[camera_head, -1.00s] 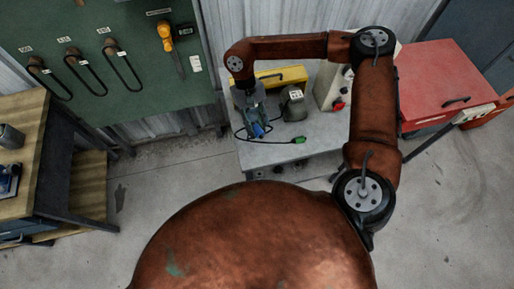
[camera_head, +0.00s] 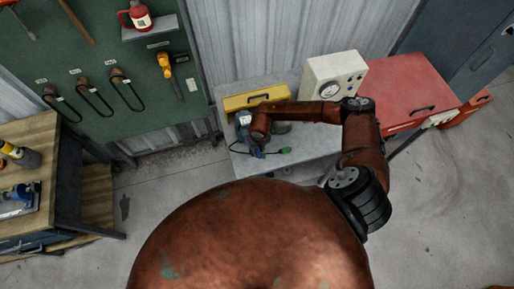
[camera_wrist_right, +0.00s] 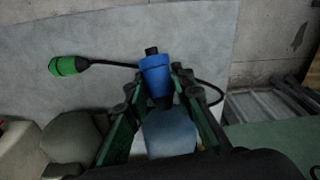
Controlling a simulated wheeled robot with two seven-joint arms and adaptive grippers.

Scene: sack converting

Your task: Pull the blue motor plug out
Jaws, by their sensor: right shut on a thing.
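The blue plug (camera_wrist_right: 156,76) shows in the right wrist view, with a black tip at its top end and a dark lower end. My right gripper (camera_wrist_right: 158,86) has its green-sided fingers on either side of the plug and is shut on it. A blue-grey body (camera_wrist_right: 170,134), perhaps the motor, shows between the fingers below the plug. I cannot tell whether the plug touches it. In the head view my right gripper (camera_head: 256,149) is small and partly hidden by its own wrist over the bench. A blue-grey machine (camera_head: 243,119) stands beside the wrist. My left gripper is not in view.
A green connector (camera_wrist_right: 68,66) on a black cable lies on the grey bench (camera_head: 306,164). A beige box with a gauge (camera_head: 333,82) and a red cabinet (camera_head: 415,90) stand right. The bench front is mostly clear.

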